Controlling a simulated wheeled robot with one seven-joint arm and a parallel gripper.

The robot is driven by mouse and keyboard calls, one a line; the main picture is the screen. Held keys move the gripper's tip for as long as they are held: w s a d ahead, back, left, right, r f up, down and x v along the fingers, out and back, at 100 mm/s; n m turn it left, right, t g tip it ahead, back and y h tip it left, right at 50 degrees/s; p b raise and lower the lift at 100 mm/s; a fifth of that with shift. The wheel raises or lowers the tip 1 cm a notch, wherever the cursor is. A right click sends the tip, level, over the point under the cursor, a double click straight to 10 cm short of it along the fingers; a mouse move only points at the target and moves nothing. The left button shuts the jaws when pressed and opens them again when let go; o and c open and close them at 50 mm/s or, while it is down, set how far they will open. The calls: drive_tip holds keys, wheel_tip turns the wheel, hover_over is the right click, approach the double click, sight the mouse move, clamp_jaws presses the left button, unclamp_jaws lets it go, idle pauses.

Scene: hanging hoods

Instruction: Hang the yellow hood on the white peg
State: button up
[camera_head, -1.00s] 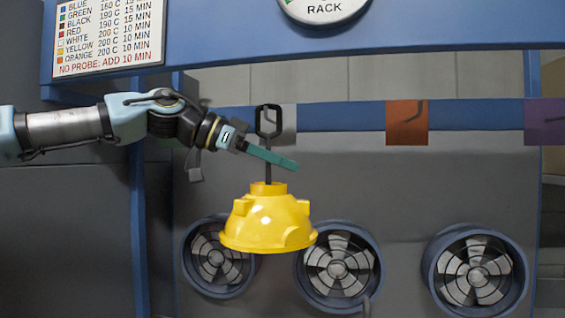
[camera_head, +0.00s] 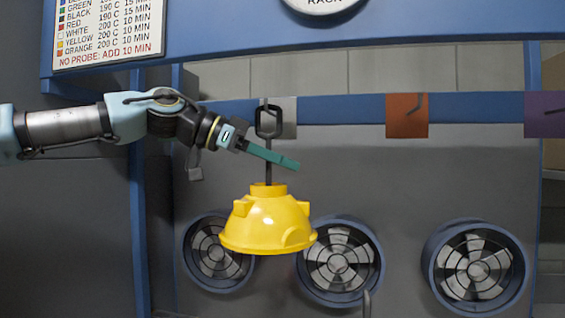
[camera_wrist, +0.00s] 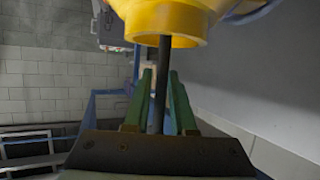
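The yellow hood (camera_head: 268,222) hangs upright below a dark stem with a black loop (camera_head: 268,121) at its top. In the wrist view, the stem (camera_wrist: 160,85) runs between the two fingers up to the yellow hood (camera_wrist: 165,20). The white plate (camera_head: 287,115) on the blue rail is right behind the loop. The loop overlaps it in the picture and hides part of the peg, so I cannot tell if they touch.
An orange plate (camera_head: 407,115) and a purple plate (camera_head: 545,114), each with a peg, sit farther right on the blue rail (camera_head: 340,109). Several round fans (camera_head: 340,262) stand low behind the hood. A list sign (camera_head: 108,28) is at upper left.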

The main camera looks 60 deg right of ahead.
drive_tip(key=o, duration=0.3)
drive_tip(key=shift+f, duration=0.1)
drive_tip(key=b+v, duration=0.2)
drive_tip(key=v, duration=0.4)
drive_tip(key=shift+w, duration=0.15)
drive_tip(key=shift+w+a+r+b, duration=0.3)
drive_tip(key=shift+w+a+r, duration=0.05)
drive_tip(key=shift+a+r, duration=0.1)
drive_tip(key=shift+a+f, duration=0.1)
